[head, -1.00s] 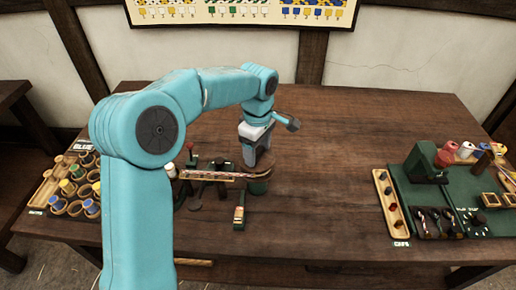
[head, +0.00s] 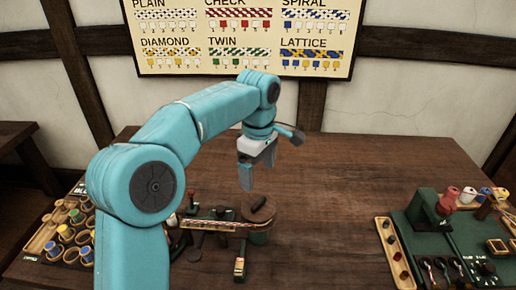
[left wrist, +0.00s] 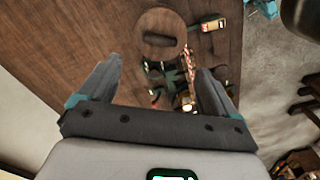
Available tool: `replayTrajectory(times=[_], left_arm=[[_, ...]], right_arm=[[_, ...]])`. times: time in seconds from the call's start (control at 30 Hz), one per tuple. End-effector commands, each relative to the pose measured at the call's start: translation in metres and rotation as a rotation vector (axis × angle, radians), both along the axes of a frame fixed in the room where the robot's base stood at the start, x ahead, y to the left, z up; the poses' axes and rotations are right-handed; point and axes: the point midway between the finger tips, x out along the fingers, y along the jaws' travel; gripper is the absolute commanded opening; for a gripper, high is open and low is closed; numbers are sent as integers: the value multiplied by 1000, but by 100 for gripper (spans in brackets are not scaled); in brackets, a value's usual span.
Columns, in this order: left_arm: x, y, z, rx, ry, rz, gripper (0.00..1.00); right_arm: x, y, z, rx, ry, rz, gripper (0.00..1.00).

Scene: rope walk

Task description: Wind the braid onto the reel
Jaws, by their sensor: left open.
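The reel (head: 258,212) is a round wooden-topped drum with a dark handle bar across its top, at the right end of a dark green braiding stand. The braid (head: 222,225) runs along a narrow wooden-edged channel up to the reel. In the left wrist view the reel top (left wrist: 178,22) lies beyond my fingertips, with the pinkish striped braid (left wrist: 191,66) beside it. My left gripper (head: 247,184) is open and empty, hanging above and slightly behind the reel, apart from it. It also shows in the left wrist view (left wrist: 160,70). My right gripper is not in view.
A small wooden block with a pale label (head: 239,268) stands in front of the stand. Bobbins in cups (head: 70,235) fill the left side. The table between is clear.

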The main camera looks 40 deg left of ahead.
Motion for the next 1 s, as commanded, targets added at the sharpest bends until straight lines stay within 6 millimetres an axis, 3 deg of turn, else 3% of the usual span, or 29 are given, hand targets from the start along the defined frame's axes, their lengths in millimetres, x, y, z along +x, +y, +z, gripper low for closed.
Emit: replayTrajectory(times=[0.1,0.3,1.0], left_arm=[[1,0,31,0,-4,-1,92],[0,0,56,1,-2,0,92],[0,0,67,1,-1,0,92]], right_arm=[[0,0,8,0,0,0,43],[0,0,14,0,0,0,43],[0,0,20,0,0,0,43]])
